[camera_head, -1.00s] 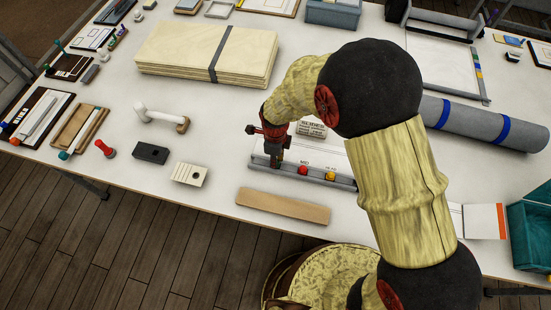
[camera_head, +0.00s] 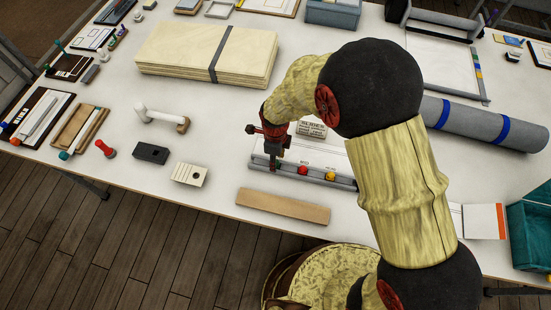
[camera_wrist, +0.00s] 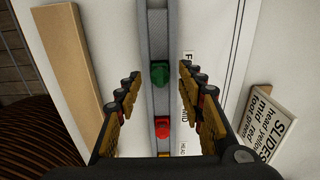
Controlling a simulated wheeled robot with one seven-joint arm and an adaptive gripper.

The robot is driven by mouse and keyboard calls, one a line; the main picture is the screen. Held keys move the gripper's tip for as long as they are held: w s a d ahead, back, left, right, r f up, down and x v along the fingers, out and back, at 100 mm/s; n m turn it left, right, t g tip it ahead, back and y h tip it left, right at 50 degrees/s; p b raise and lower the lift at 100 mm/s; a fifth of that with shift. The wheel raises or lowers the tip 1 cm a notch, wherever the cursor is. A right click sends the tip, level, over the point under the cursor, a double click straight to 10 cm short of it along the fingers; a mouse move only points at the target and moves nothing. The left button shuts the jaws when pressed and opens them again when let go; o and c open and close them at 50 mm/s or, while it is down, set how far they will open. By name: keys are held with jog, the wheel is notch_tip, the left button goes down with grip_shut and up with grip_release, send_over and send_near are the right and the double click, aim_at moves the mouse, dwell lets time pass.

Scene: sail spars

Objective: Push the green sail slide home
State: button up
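The green sail slide (camera_wrist: 161,74) sits in the grey track (camera_wrist: 156,30), next to the partly covered upper label in the wrist view. The red slide (camera_wrist: 162,128) and the yellow slide (camera_wrist: 164,154) sit further down the same track. In the head view the red slide (camera_head: 303,170) and yellow slide (camera_head: 330,176) are clear, while my gripper mostly hides the green one. My gripper (camera_wrist: 161,75) is open and empty. Its fingers stand on either side of the track around the green slide, with gaps on both sides.
A sign (camera_wrist: 265,120) listing slide colours stands right of the track in the wrist view. A wooden strip (camera_head: 283,206) lies in front of the track. A black block (camera_head: 151,153) and a cream block (camera_head: 188,174) lie to the left, with bare table between.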

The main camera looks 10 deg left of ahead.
jog(key=shift+r+p, duration=2.1)
jog(key=shift+r, duration=1.3)
jog(key=n, duration=0.3)
jog(key=shift+s+d+f, duration=0.1)
jog(key=shift+s+d, duration=0.15)
jog(key=shift+s, duration=0.1)
jog(key=s+d+r+n+t+b, duration=0.2)
jog(key=s+d+r+n+b, duration=0.3)
jog(key=d+r, duration=0.6)
jog(key=s+d+r+n+t+b, duration=0.3)
jog(key=s+d+r+n+b, duration=0.3)
jog(key=d, duration=0.9)
notch_tip(320, 180, up, 6)
jog(key=s+n, duration=0.2)
jog(key=n, duration=0.2)
jog(key=shift+s+d+n+t, duration=0.25)
jog(key=shift+s+n+t, duration=0.05)
jog(key=shift+s+n, duration=0.1)
